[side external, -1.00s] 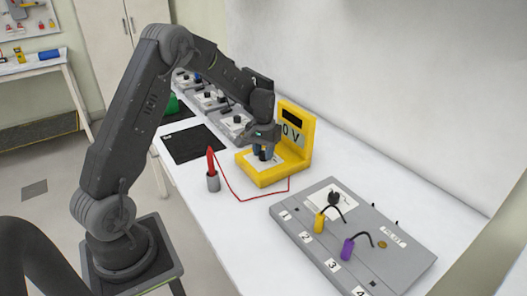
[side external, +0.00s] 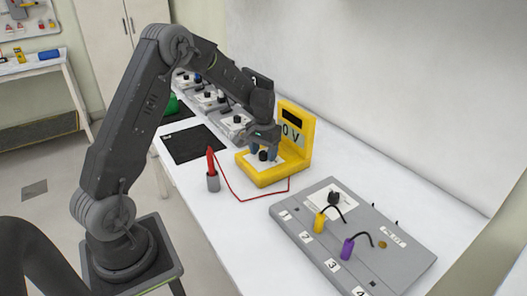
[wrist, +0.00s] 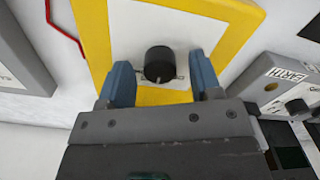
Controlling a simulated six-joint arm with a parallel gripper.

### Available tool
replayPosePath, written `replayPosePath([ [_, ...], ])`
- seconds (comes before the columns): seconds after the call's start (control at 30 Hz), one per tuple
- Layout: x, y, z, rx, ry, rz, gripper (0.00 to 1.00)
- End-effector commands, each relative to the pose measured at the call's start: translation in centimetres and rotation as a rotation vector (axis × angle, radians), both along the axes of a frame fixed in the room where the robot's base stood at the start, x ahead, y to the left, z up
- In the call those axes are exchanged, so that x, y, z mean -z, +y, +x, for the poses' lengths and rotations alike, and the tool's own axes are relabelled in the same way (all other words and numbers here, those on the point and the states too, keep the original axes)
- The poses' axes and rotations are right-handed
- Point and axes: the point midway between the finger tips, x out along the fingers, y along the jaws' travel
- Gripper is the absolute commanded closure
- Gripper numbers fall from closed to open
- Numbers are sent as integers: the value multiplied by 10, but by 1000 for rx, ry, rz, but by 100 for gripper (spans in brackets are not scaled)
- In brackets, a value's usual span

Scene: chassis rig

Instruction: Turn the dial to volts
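The black dial (wrist: 159,64) sits on the white face of the yellow meter (side external: 262,178). In the wrist view the dial is between and slightly beyond the two blue fingertips of my gripper (wrist: 162,82), with a gap on each side. My gripper is open and holds nothing. In the side view my gripper (side external: 264,151) is just above the dial (side external: 263,155). The meter's upright display (side external: 292,130) reads "0 V". The markings around the dial are too small to read.
A grey panel (side external: 385,262) with yellow and purple plugs lies at the front right. Other grey units (side external: 232,124) and a black mat (side external: 190,146) lie behind.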

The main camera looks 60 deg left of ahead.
Motion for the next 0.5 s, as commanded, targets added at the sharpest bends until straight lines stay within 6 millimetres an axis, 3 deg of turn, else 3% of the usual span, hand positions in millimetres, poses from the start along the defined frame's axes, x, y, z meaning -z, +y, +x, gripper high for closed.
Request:
replayPosePath([
  [0.27,-2,0,0,0,0,0,41],
  [0.5,-36,0,1,0,-6,2,41],
])
